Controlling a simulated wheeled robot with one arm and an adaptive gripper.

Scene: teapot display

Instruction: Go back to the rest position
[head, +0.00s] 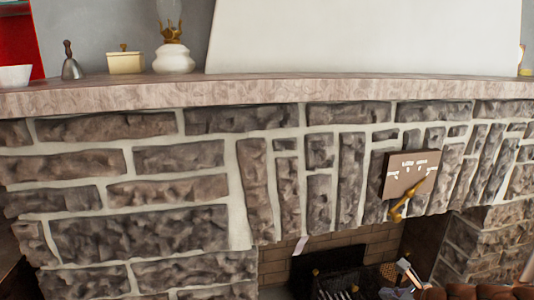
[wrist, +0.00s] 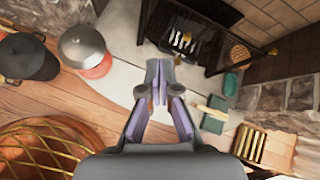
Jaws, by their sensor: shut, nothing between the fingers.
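My gripper (wrist: 159,74) points away from the wrist camera, its two grey and purple fingers brought together at the tips. Nothing shows between them. It hangs over a pale hearth floor (wrist: 120,75) in front of the fireplace grate (wrist: 190,38), seemingly apart from everything around it. In the head view I cannot clearly make out the gripper; small pale and dark shapes at the bottom right are too cut off to tell.
The wrist view shows a black pot (wrist: 25,60), a silver-lidded red pot (wrist: 84,46), a round brown object with gold lattice (wrist: 40,150), a green box (wrist: 213,123) and a slatted wooden piece (wrist: 262,146). In the head view, a stone mantel (head: 290,91) crosses above the fireplace.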

